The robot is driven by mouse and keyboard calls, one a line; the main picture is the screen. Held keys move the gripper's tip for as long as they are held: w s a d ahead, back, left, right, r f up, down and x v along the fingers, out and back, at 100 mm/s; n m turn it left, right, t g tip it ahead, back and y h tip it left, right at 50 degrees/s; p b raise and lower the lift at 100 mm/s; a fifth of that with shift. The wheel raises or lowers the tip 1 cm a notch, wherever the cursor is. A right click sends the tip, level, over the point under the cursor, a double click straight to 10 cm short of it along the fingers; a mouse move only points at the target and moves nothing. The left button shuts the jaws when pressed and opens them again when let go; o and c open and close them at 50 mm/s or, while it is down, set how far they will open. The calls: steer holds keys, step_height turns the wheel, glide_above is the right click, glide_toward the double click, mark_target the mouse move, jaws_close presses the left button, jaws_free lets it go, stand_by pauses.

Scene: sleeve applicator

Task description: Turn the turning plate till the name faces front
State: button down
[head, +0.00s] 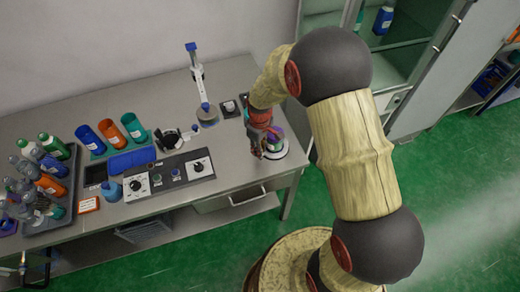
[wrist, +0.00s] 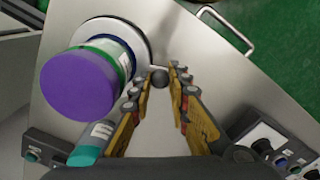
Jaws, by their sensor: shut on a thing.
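The turning plate (wrist: 142,38) is a pale round disc at the table's right end, with a short arm ending in a dark round knob (wrist: 160,77). A bottle with a purple cap (wrist: 76,84), a green band and a white label stands on the plate. Only an edge of the label shows in the wrist view, and I cannot read a name. My gripper (wrist: 159,84) is shut on the knob, its fingertips on either side of it. In the head view, my gripper (head: 262,140) partly hides the bottle and the plate (head: 276,152).
A control box with dials (head: 168,177) stands left of the plate. Blue, orange and teal cups (head: 110,132) and a tray of bottles (head: 45,210) are further left. A stand with a blue top (head: 196,75) is behind. A drawer handle (wrist: 226,28) juts from the table front.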

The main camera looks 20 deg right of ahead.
steer(key=shift+s+n, duration=0.2)
steer(key=shift+n, duration=0.1)
steer(key=shift+s+d+n+p, duration=0.25)
steer(key=shift+s+n+p, duration=0.15)
steer(key=shift+n, duration=0.25)
steer(key=shift+s+d+n+p, duration=0.25)
steer(key=shift+s+n+p, duration=0.1)
steer(key=shift+n, duration=0.3)
steer(key=shift+s+d+n+p, duration=0.35)
steer(key=shift+s+d+n, duration=0.05)
steer(key=shift+n, duration=0.4)
steer(key=shift+s+d+n+p, duration=0.3)
steer(key=shift+s+d+n, duration=0.05)
steer(key=shift+n, duration=0.45)
steer(key=shift+s+d+n+p, duration=0.4)
steer(key=shift+d+n, duration=0.25)
steer(key=shift+n, duration=0.55)
steer(key=shift+s+d+n+p, duration=0.2)
steer(key=shift+d+n, duration=0.2)
steer(key=shift+n, duration=0.25)
steer(key=shift+s+d+n+p, duration=0.15)
steer(key=shift+d+n, duration=0.25)
steer(key=shift+n, duration=0.25)
steer(key=shift+d+n, duration=0.15)
steer(key=shift+n, duration=0.15)
steer(key=c, duration=2)
jaws_free()
steer(key=shift+o, duration=0.2)
